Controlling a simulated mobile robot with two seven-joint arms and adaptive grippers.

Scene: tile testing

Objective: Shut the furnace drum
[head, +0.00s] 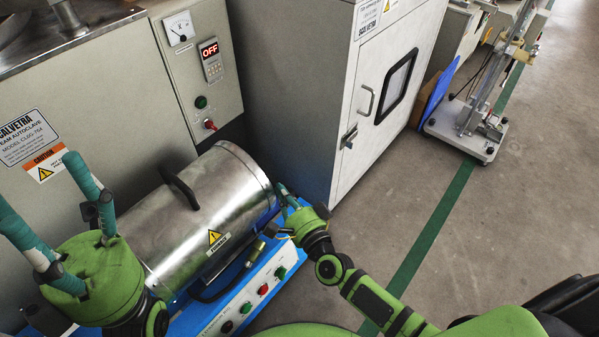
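The furnace drum (165,232) is a shiny metal cylinder lying on a blue base, with a black handle (180,188) on its upper side and a yellow warning label in front. Its cover looks down over the base, but I cannot tell whether it is fully shut. My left gripper (38,182) is open and empty, its teal fingers apart, in front of the left machine and left of the drum. My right gripper (284,205) is beside the drum's right end. Its fingers are small and partly hidden, so their opening and any contact are unclear.
The blue base carries a control panel (263,289) with several buttons. A steam autoclave (80,115) stands behind at left, with an OFF display (209,48). A grey cabinet (385,75) stands behind the drum's right end. The floor at right is clear up to a wheeled stand (465,130).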

